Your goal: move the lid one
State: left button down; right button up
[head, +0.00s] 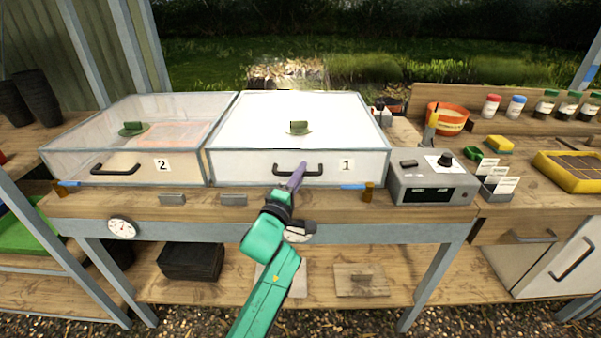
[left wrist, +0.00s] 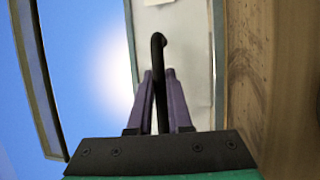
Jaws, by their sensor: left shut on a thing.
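Lid one (head: 345,115) is the pale, glaring cover of the right-hand box, with a card marked 1 and a black bar handle (head: 317,168) on its front face. It looks closed. My left gripper (head: 297,173) reaches up from below, and its purple fingers are shut on the handle near its middle. In the left wrist view, the black handle (left wrist: 158,45) runs between the two purple fingers of my left gripper (left wrist: 160,76). My right gripper is not in view.
A clear-lidded box marked 2 (head: 85,163) stands beside it on the left. A grey control box (head: 432,185) stands close on the right. Small grey blocks (head: 233,199) lie along the bench's front edge. An orange pot (head: 450,117) stands behind at the right.

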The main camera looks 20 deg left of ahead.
pick_arm(q)
jog(key=w+a+r+p, duration=0.1)
jog(key=w+r+p, duration=0.4)
jog(key=r, duration=0.5)
jog(key=w+a+r+g+p, duration=0.1)
jog(key=w+r+p, duration=0.4)
jog(key=r+p, duration=0.4)
jog(key=w+a+r+p, duration=0.2)
jog(key=w+r+p, duration=0.3)
jog(key=r, duration=0.8)
jog(key=shift+w+r+n+p, duration=0.25)
jog(key=shift+w+n+p, duration=0.1)
jog(key=shift+p, duration=0.55)
jog(key=c, duration=0.8)
grip_release()
jog(key=shift+c, duration=0.2)
jog(key=shift+s+f, duration=0.1)
jog(key=shift+s, duration=0.1)
